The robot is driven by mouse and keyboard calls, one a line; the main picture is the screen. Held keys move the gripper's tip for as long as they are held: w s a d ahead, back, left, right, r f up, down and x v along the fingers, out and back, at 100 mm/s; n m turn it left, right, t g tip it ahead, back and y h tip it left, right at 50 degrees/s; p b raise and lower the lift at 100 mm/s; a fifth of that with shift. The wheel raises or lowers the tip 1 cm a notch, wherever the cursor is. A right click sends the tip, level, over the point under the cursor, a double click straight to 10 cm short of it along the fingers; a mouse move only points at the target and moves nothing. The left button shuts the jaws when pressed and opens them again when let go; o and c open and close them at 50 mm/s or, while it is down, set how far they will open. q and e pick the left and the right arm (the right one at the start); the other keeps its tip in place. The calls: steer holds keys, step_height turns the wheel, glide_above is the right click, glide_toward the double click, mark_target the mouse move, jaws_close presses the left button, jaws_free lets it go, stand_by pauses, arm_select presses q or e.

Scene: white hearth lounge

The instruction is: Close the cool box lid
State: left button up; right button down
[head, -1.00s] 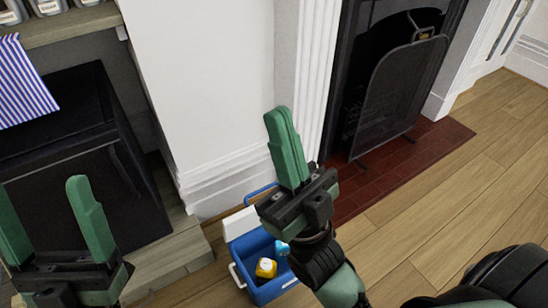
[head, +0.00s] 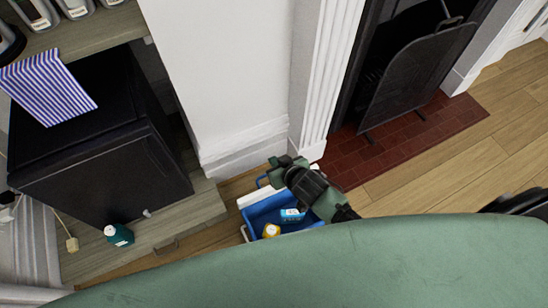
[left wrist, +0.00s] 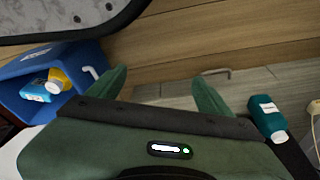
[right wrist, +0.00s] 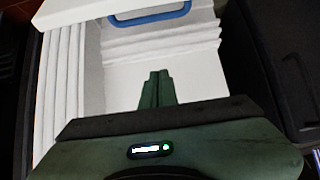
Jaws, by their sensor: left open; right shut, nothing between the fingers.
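The blue cool box (head: 258,217) stands open on the floor, with a yellow item (head: 271,230) and a light-blue item (head: 291,215) inside. Its lid (head: 252,198), white on the inside, stands raised at the back. A blue handle (right wrist: 150,16) and a white edge show at the top of the right wrist view. My right gripper (right wrist: 155,88) is shut and empty, low by the wall behind the box. Whether it touches the lid I cannot tell. My left gripper (left wrist: 158,82) is open and empty; the box (left wrist: 65,54) shows at left there.
White wall and skirting (head: 245,145) rise behind the box. A black cabinet (head: 105,180) stands left, with a teal bottle (head: 118,235) near it. A fire screen (head: 415,85) stands on red hearth tiles at right. My own green body part covers the bottom of the head view.

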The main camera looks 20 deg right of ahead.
steer(key=shift+g, duration=0.3)
steer(key=w+f, duration=0.1)
steer(key=w+f+b, duration=0.1)
steer(key=f, duration=0.1)
steer(key=w+f+b, duration=0.1)
steer(key=shift+d+f, duration=0.15)
steer(key=shift+f, duration=0.2)
step_height(320, 180, down, 5)
steer(key=shift+r+b, duration=0.1)
steer(key=shift+b, duration=1)
arm_select(q)
steer(key=w+r, duration=0.3)
steer(key=r, duration=0.9)
steer(key=shift+r, duration=0.2)
steer(key=shift+s, duration=0.1)
